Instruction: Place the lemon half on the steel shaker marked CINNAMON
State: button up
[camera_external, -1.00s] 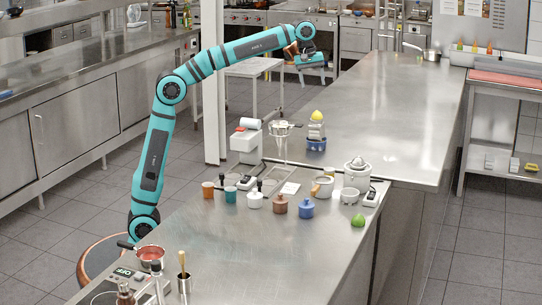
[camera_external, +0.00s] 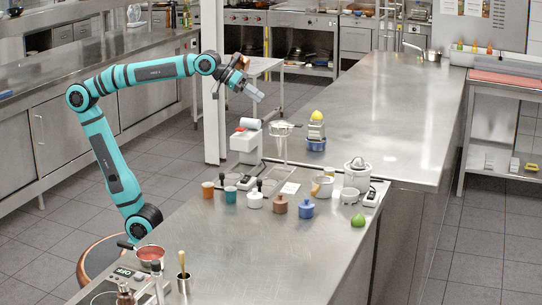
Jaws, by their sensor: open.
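A yellow rounded piece (camera_external: 317,115), which looks like the lemon half, sits on top of a small steel item (camera_external: 316,130) at the back of the counter. That steel item stands at a blue bowl (camera_external: 316,145); whether it is in the bowl or behind it, I cannot tell. No CINNAMON marking is readable at this size, so I cannot tell which item is that shaker. My gripper (camera_external: 257,96) is open and empty in the air, left of the yellow piece and higher in the picture, pointing down to the right.
A white machine (camera_external: 246,143) and a glass funnel stand (camera_external: 282,140) stand below my gripper. Several small cups and lidded pots line the counter, with a white juicer (camera_external: 356,175) and a green lime (camera_external: 358,220) to the right. The steel counter (camera_external: 400,120) behind is mostly clear.

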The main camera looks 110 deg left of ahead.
jog(key=s+d+f+m+t+h, duration=0.1)
jog(key=s+d+f+m+t, duration=0.2)
jog(key=s, duration=0.4)
jog(key=s+d+f+m+t+h, duration=0.1)
jog(key=s+d+f+m+t, duration=0.2)
jog(key=s+d+f+m, duration=0.3)
jog(key=s+d, duration=0.2)
jog(key=shift+s+h, duration=0.3)
